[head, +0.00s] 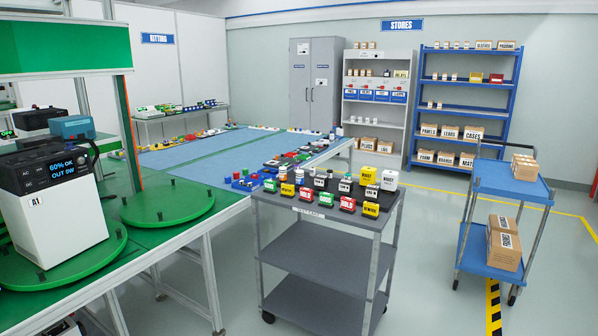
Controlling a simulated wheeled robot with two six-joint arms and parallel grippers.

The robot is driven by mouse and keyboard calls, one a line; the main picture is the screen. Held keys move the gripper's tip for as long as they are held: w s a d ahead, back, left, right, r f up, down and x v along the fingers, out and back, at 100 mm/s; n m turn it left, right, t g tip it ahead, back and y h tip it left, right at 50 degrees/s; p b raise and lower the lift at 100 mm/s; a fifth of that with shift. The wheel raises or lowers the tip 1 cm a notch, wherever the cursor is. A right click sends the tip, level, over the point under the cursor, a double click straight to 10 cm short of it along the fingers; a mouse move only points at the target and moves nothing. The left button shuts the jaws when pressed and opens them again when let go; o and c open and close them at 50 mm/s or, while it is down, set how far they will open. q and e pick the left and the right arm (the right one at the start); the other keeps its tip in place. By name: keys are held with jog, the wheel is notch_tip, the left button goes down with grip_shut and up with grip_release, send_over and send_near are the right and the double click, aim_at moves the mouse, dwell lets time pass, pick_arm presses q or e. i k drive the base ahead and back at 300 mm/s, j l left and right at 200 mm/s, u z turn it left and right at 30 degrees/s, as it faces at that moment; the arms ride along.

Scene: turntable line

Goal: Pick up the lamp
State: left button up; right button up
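I cannot make out which thing is the lamp. Several small coloured pieces stand on top of the grey cart (327,219), among them a red piece marked HOLD (347,204), a yellow piece (371,209) and white blocks (389,180). Their labels are mostly too small to read, so the lamp may be among them. More small coloured parts lie on the blue-topped table (200,157) behind the cart. Neither of my grippers is in view.
A white unit with a black display (50,200) stands on a green turntable (112,237) at the left. An empty green turntable (167,204) is beside it. A blue trolley (512,180) holds cartons at the right. Floor between cart and trolley is clear.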

aim_at(283, 174)
jog(key=i+j+z, duration=0.1)
jog(key=i, duration=0.4)
jog(key=i+j+z, duration=0.1)
jog(key=i, duration=0.35)
jog(key=i+j+z, duration=0.15)
jog(key=i, duration=0.3)
jog(key=i+j+z, duration=0.1)
jog(key=i, duration=0.4)
jog(key=j, duration=0.1)
